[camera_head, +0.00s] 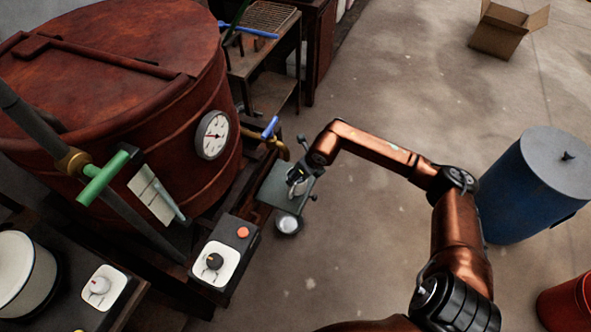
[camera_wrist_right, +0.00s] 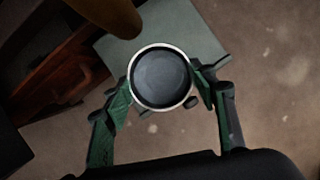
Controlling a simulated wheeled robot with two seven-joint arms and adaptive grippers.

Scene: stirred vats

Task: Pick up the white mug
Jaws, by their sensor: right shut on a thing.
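The white mug (camera_wrist_right: 160,78) shows from above in the right wrist view, with a pale round rim and a dark grey inside. My right gripper (camera_wrist_right: 162,90) is shut on it, with one green-padded finger at each side. In the head view the right gripper (camera_head: 298,177) is over a small grey-green stand (camera_head: 272,186). The mug is small there and partly covered by the gripper. I cannot tell whether its base touches the stand. The stand's plate (camera_wrist_right: 120,52) also shows behind the mug in the right wrist view. My left gripper is not in view.
A large rusty vat (camera_head: 120,75) with a gauge (camera_head: 212,135) and pipes stands left of the stand. A control box (camera_head: 228,255) is in front of it. A blue drum (camera_head: 530,195) and red bucket (camera_head: 570,300) stand at right. The floor between is mostly clear.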

